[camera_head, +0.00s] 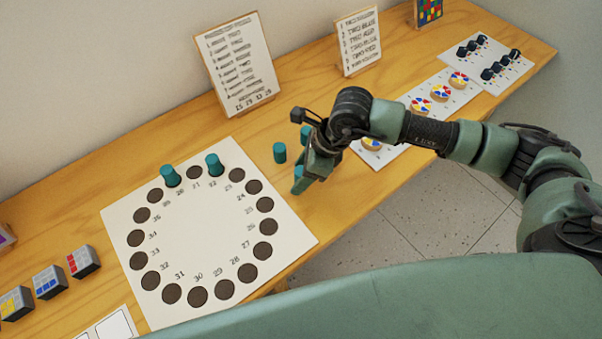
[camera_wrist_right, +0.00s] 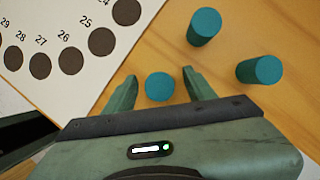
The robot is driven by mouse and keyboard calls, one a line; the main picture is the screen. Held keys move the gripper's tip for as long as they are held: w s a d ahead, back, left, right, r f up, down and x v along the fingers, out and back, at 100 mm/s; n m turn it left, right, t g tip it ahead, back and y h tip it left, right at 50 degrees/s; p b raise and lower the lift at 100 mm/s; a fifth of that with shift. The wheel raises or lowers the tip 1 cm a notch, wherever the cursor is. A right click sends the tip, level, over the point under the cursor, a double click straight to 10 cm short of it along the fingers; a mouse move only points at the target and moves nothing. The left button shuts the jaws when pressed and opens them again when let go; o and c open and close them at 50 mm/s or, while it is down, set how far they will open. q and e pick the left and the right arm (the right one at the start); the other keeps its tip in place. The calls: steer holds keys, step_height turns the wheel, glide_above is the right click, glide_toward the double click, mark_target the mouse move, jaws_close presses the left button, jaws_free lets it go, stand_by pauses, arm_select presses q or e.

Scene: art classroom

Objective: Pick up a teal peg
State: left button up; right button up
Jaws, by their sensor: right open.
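Three loose teal pegs stand on the wooden table beside the numbered board (camera_head: 215,240). In the right wrist view, one teal peg (camera_wrist_right: 159,87) lies between the two open fingers of my right gripper (camera_wrist_right: 158,82), with a gap on each side. A second teal peg (camera_wrist_right: 205,26) and a third teal peg (camera_wrist_right: 260,70) stand outside the fingers. In the head view my right gripper (camera_head: 304,172) is over the table, partly hiding the loose pegs; one peg (camera_head: 280,153) shows clear to its left. Two more teal pegs (camera_head: 171,176) (camera_head: 214,164) stand on the board's ring. My left gripper is not in view.
Framed instruction cards (camera_head: 236,62) (camera_head: 358,40) stand at the table's back. Cards with coloured discs (camera_head: 439,92) and black pieces (camera_head: 490,60) lie to the right. Grey blocks (camera_head: 48,281) sit at the left. The table's front edge is close to my right gripper.

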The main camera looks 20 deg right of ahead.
jaws_close()
steer(key=shift+r, duration=0.15)
